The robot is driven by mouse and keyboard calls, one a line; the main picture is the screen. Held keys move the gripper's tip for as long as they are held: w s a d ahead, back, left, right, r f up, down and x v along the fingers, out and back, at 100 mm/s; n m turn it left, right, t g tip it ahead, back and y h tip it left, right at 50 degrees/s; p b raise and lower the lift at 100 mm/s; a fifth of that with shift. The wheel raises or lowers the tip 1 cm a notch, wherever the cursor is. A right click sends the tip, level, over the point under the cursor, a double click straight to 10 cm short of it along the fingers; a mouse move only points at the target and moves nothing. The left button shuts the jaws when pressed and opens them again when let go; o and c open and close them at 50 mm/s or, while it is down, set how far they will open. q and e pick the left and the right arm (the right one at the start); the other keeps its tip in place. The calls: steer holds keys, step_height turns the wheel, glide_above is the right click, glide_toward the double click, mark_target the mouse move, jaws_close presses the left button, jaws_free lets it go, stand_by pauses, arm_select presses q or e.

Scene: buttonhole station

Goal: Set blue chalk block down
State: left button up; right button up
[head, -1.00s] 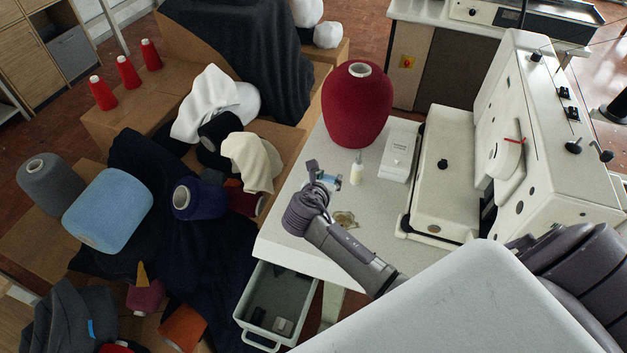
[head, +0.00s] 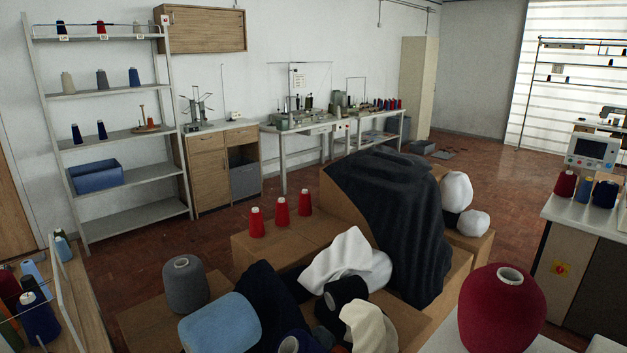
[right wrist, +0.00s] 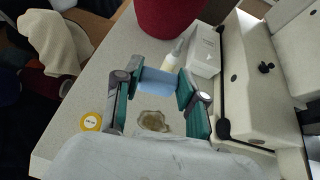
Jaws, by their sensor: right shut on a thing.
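The blue chalk block (right wrist: 155,84) shows in the right wrist view, a small light-blue block held across between the teal-padded fingers. My right gripper (right wrist: 160,86) is shut on it, over the pale speckled table top (right wrist: 75,110). I cannot tell how far the block is above the table. A small glassy dish with brownish contents (right wrist: 154,121) lies on the table below the block in the picture. Neither gripper shows in the head view, and my left gripper is in no view now.
A white bottle (right wrist: 172,56), a white box (right wrist: 204,52) and a large red yarn cone (right wrist: 168,16) stand beyond the block. A white machine (right wrist: 265,75) fills the right side. A yellow round item (right wrist: 91,122) lies at left.

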steer(key=s+a+r+n+t+y, duration=0.1)
steer(key=s+a+r+n+y, duration=0.1)
steer(key=s+a+r, duration=0.4)
steer(key=a+r, duration=0.5)
steer(key=shift+s+n+t+y, duration=0.3)
steer(key=shift+t, duration=0.1)
steer(key=shift+d, duration=0.1)
steer(key=shift+d, duration=0.1)
steer(key=s+d+f+m+g+h+b, duration=0.2)
steer(key=d+f+m+g+h+b, duration=0.15)
steer(key=d+f+b, duration=0.9)
steer(key=shift+t, duration=0.45)
steer(key=w+a+f, duration=0.1)
steer(key=w+f, duration=0.2)
steer(key=w+a+f+p, duration=0.1)
steer(key=w+f, duration=0.2)
steer(key=w+a+f+p, duration=0.1)
steer(key=w+f, duration=0.3)
steer(key=shift+a, duration=0.2)
steer(key=shift+f, duration=2.05)
